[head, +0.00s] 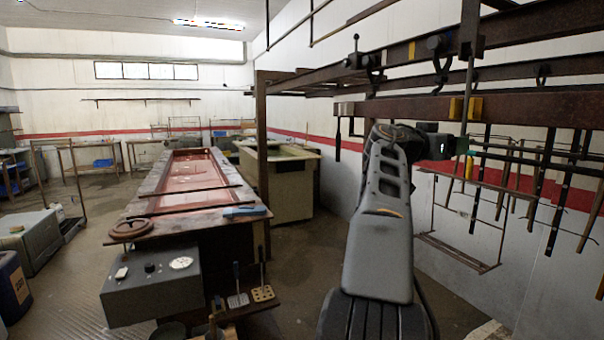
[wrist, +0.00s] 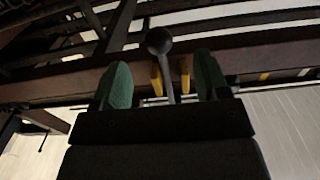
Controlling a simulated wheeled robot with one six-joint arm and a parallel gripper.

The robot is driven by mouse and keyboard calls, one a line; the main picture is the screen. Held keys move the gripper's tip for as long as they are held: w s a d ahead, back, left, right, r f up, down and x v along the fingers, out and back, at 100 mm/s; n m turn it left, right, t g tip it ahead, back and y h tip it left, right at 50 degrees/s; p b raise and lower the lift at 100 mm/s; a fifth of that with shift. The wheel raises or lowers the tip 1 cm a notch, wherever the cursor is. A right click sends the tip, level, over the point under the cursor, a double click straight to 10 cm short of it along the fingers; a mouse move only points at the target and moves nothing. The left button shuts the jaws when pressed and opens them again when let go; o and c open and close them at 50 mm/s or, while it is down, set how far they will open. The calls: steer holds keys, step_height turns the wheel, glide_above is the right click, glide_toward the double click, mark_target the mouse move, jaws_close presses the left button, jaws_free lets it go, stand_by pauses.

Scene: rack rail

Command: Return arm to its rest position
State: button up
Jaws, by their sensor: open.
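My arm rises in the middle of the head view and bends right at the top. My gripper (head: 462,146) is at its end, small and partly hidden, just below the rusty rail beam (head: 400,108). In the wrist view my gripper (wrist: 162,82) is open, with its two green fingers apart. A grey rod with a dark ball knob (wrist: 159,40) shows between the fingers, and I see no finger touching it. Two yellow marks (wrist: 185,76) on the beam show behind, on either side of the rod. The yellow marks (head: 466,108) also show in the head view.
Overhead rails with hooks (head: 440,70) and dark hanging bars (head: 555,190) crowd the right. A rusty post (head: 262,150) stands left of my arm. A long tank with reddish liquid (head: 190,170) and a grey control box (head: 150,285) are at left. Floor between is clear.

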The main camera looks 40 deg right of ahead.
steer(key=w+f+n+t+y, duration=0.35)
steer(key=f+n, duration=0.25)
steer(key=f, duration=0.8)
steer(key=w+a+f+n+t+y+p, duration=0.1)
steer(key=w+a+f+n+t+y, duration=0.15)
steer(key=w+a+f, duration=0.35)
steer(key=w+a+f+n+t+y+p, duration=0.1)
steer(key=w+a+f+n+y, duration=0.25)
steer(key=a+f, duration=0.35)
steer(key=w+a+f+n+t+y, duration=0.15)
steer(key=a+f, duration=0.25)
steer(key=a, duration=0.6)
steer(key=w+a+f+n+y, duration=0.1)
steer(key=a+f+n+y, duration=0.25)
steer(key=a, duration=0.55)
steer(key=s+a+f+n+y+p, duration=0.1)
steer(key=s+a+n, duration=0.1)
steer(key=a, duration=0.7)
steer(key=s+a+f+n+y+p, duration=0.1)
steer(key=s+a+f+n, duration=0.1)
steer(key=a, duration=0.6)
steer(key=shift+s+a+n+t+y+p, duration=0.15)
steer(key=shift+a+n+t+y+p, duration=0.2)
steer(key=shift+a+n, duration=0.05)
